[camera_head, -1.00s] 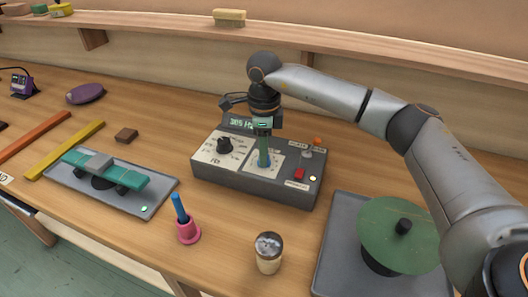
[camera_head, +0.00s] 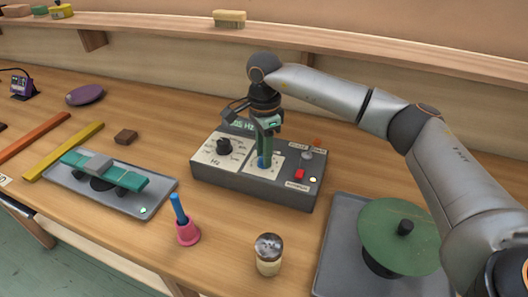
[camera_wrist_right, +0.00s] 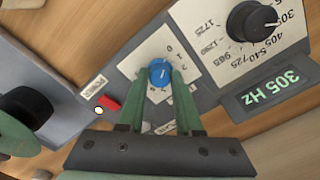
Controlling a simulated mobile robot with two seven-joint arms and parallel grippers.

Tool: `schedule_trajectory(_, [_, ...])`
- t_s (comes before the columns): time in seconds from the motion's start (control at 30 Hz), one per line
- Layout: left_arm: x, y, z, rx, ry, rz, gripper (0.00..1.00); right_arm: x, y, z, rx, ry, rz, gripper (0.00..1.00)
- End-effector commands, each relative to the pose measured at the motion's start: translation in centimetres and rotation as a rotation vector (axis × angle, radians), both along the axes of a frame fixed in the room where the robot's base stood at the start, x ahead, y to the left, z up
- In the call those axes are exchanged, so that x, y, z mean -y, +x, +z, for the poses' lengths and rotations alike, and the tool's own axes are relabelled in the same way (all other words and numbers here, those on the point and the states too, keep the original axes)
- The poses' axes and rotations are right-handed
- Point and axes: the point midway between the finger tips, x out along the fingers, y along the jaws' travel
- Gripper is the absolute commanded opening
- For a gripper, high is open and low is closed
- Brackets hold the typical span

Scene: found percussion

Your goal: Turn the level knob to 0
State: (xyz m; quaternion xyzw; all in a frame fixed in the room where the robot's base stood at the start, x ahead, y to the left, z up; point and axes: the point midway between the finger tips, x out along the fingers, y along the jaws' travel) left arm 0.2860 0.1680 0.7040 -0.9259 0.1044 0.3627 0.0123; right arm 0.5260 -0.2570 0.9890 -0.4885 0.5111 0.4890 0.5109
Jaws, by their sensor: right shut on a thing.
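The grey control box (camera_head: 262,187) stands on the wooden table. Its blue level knob (camera_wrist_right: 159,73) sits upright on a white dial plate and carries a white pointer line. My right gripper (camera_head: 264,158) reaches down over the box from above. Its two green fingers (camera_wrist_right: 162,82) are shut on the blue knob, one on each side. Some dial numbers, such as 0, 1 and 2, show beside the knob in the right wrist view; others are hidden by the fingers. My left gripper is in neither view.
A black frequency knob (camera_head: 224,146) and a display (camera_wrist_right: 267,94) reading 305 Hz share the box with a red button (camera_head: 299,174).

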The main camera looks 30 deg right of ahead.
Motion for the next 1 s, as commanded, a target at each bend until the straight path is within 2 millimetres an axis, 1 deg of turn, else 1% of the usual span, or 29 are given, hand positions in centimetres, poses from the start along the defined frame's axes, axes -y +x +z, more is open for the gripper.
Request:
schedule_trajectory(0.33, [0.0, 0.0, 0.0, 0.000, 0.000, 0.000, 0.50, 0.0, 0.1, 0.1, 0.004, 0.000, 0.003, 0.00])
schedule_trajectory(0.37, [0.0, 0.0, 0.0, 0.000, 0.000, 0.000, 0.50, 0.0, 0.1, 0.1, 0.004, 0.000, 0.003, 0.36])
schedule_trajectory(0.6, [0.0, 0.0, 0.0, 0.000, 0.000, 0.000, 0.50, 0.0, 0.0, 0.1, 0.002, 0.000, 0.002, 0.63])
schedule_trajectory(0.87, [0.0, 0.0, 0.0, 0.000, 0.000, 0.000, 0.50, 0.0, 0.0, 0.1, 0.001, 0.000, 0.002, 0.64])
schedule_trajectory(1.0, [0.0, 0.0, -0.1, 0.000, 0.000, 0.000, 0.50, 0.0, 0.1, 1.2, 0.003, 0.001, 0.002, 0.64])
